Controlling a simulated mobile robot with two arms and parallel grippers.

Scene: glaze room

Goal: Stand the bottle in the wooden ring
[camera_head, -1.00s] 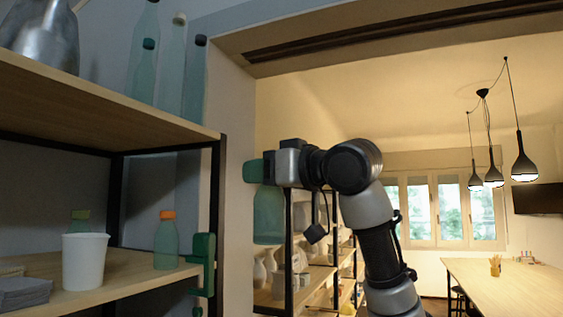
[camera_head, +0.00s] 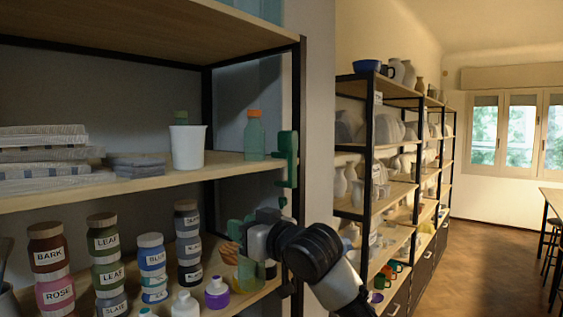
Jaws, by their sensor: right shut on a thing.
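A translucent pale green bottle (camera_head: 249,276) hangs upright below the fingers of my right gripper (camera_head: 238,236), which is shut on it near its top. The bottle is in front of the right end of the lower shelf; I cannot tell whether it touches the board. A brown striped wooden-looking piece (camera_head: 229,252) shows just left of the bottle, partly hidden by the gripper. I cannot tell whether it is the wooden ring. My left gripper is not in view.
A purple jar (camera_head: 217,292) and white bottles (camera_head: 185,305) stand close left of the held bottle, with labelled jars (camera_head: 188,243) behind. The upper shelf (camera_head: 140,183) holds a white cup (camera_head: 187,147), an orange-capped bottle (camera_head: 254,135) and folded cloths. A green clamp-like piece (camera_head: 287,158) sits by the black post.

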